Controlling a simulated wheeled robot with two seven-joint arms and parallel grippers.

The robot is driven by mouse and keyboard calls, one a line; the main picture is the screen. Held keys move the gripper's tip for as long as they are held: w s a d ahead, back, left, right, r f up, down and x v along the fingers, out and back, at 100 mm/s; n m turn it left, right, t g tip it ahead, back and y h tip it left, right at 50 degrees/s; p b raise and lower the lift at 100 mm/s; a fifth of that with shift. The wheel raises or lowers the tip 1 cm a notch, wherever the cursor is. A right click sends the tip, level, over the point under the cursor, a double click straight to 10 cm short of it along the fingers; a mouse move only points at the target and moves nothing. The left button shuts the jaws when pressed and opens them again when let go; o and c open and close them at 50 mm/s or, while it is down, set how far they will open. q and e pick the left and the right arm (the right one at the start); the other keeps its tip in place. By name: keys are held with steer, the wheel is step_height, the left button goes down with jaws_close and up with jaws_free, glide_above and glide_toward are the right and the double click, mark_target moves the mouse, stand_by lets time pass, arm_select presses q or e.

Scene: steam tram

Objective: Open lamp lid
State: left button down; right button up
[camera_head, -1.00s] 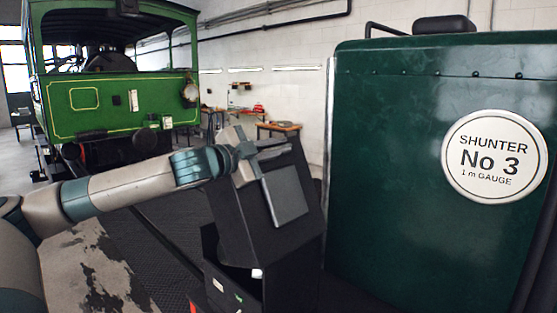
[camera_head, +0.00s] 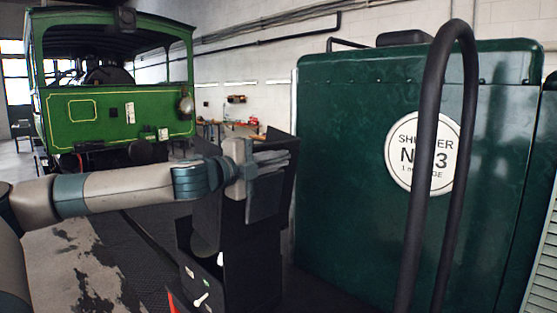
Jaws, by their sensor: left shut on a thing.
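My left arm comes in from the left, and its gripper (camera_head: 272,162) is shut at the upper part of a dark upright panel, which looks like the lamp lid (camera_head: 207,212). The fingers and a grey plate hide much of the panel. Below it stands the black lamp box (camera_head: 262,268), with a gap in its top near the left side. A pale rounded part shows in that gap, and a small white handle-like part (camera_head: 203,300) is on the box's left face. The panel stands steeply above the box. My right gripper is not in view.
A dark green shunter body (camera_head: 345,220) with a round white plate (camera_head: 404,150) stands close on the right. A black looped handrail (camera_head: 431,150) rises before it. A green tram (camera_head: 70,115) and a workbench (camera_head: 205,128) are behind. Floor is clear at left.

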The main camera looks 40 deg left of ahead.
arm_select(q)
steer(key=c, duration=1.8)
jaws_free()
steer(key=shift+c, duration=0.2)
steer(key=shift+a, duration=0.1)
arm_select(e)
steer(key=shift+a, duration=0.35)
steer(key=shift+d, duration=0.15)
arm_select(q)
steer(key=shift+s, duration=0.25)
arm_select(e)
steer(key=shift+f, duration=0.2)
